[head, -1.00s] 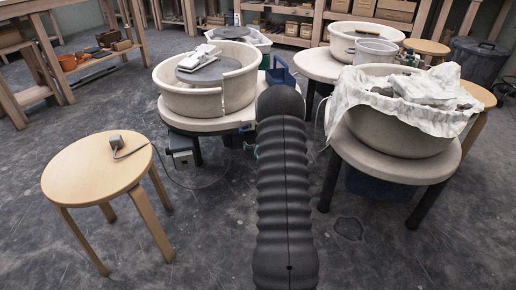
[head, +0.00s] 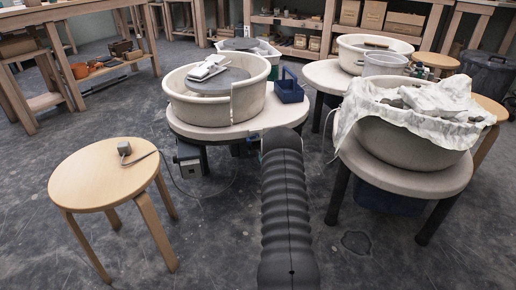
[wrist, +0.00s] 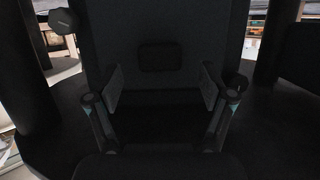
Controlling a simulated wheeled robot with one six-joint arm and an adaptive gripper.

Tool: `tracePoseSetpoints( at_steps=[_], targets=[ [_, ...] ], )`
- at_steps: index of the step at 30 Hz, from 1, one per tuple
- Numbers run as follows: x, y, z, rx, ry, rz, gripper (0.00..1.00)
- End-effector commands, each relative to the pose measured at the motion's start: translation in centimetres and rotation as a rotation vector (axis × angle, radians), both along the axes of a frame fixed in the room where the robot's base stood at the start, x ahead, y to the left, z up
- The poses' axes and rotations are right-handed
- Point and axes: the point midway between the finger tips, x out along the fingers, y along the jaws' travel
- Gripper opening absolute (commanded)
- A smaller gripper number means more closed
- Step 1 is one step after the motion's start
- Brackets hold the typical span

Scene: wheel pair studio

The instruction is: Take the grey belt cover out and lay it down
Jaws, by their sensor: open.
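My gripper (wrist: 162,88) shows in the wrist view with its two fingers wide apart and nothing between them. Beyond the fingers is a broad dark panel (wrist: 200,35) with a small darker rectangle (wrist: 161,56) on its face. It may be the belt cover, but the shadow is too deep to tell its colour. In the head view my arm points toward the left wheel (head: 214,108), and my gripper is hidden beyond it. I cannot make out the belt cover in the head view.
Dark leg-like uprights (wrist: 30,60) flank the gripper in the wrist view, with a knob (wrist: 62,20) at upper left. A wooden stool (head: 95,180) stands left. A cloth-draped wheel (head: 400,145) stands right, and a blue caddy (head: 289,88) sits beside the left wheel.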

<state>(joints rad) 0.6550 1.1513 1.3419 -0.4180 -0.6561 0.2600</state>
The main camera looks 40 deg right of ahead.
Motion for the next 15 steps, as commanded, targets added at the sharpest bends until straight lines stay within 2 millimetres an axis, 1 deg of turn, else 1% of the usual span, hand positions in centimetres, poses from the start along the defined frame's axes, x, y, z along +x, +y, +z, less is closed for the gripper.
tracePoseSetpoints(
  at_steps=[3,6,9,15],
  targets=[
    [1.3,-0.5,-0.5,-0.001,-0.001,0.001,0.81],
    [2.0,-0.8,-0.8,-0.001,0.0,0.001,0.81],
    [2.4,-1.0,-0.8,-0.001,0.0,0.001,0.81],
    [2.7,-1.1,-0.9,0.0,0.001,0.0,0.81]
  ],
)
